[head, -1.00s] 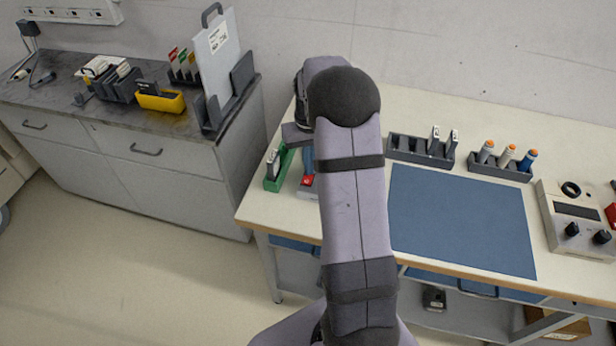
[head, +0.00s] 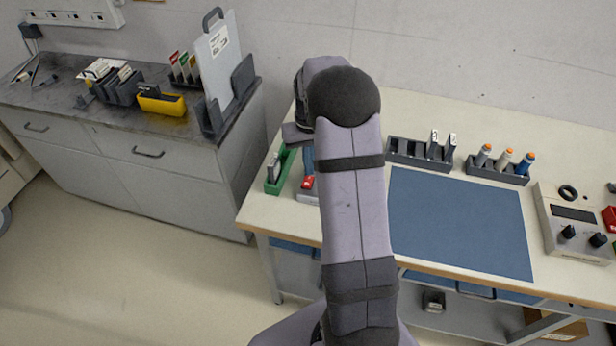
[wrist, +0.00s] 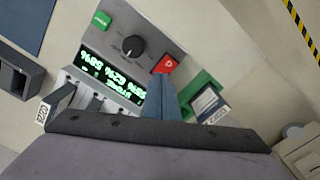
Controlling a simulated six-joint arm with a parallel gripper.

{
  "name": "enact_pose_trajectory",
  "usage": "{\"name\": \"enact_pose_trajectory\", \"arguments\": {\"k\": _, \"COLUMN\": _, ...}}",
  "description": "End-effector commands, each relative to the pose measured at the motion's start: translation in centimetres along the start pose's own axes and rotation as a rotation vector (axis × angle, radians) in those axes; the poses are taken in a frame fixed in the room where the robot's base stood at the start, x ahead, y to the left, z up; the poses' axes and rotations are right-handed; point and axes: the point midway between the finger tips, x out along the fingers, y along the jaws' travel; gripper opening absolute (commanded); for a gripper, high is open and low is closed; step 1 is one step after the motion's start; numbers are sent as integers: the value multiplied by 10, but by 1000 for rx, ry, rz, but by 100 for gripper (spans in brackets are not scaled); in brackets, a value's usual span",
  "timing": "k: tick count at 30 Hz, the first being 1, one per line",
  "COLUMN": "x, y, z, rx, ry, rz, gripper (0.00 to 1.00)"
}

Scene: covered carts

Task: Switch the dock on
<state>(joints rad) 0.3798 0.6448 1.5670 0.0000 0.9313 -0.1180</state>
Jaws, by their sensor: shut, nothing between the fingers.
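The dock (wrist: 122,57) is a grey box with a dark knob (wrist: 133,47), a green button (wrist: 102,19), a lit display with green characters (wrist: 110,75) and a red switch (wrist: 166,64). In the head view the red switch (head: 307,183) shows just left of my arm, which hides most of the dock. My gripper (wrist: 161,82) is shut and empty. Its blue-grey fingertips are close to the red switch in the wrist view; I cannot tell whether they touch it. The fingers also show beside my arm in the head view (head: 308,163).
A green holder (head: 280,171) with a card stands left of the dock. Dark racks (head: 419,155) (head: 497,170) and a control box (head: 576,226) stand to the right. The blue mat (head: 459,222) is clear. A side cabinet (head: 150,150) stands left, across a floor gap.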

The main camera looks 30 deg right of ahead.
Motion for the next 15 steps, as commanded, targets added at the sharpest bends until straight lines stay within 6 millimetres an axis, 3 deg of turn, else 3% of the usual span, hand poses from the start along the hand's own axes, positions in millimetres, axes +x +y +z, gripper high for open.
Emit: {"name": "enact_pose_trajectory", "arguments": {"k": 15, "x": -41, "y": 0, "z": 0, "rx": 0, "ry": 1, "rz": 0, "gripper": 0}}
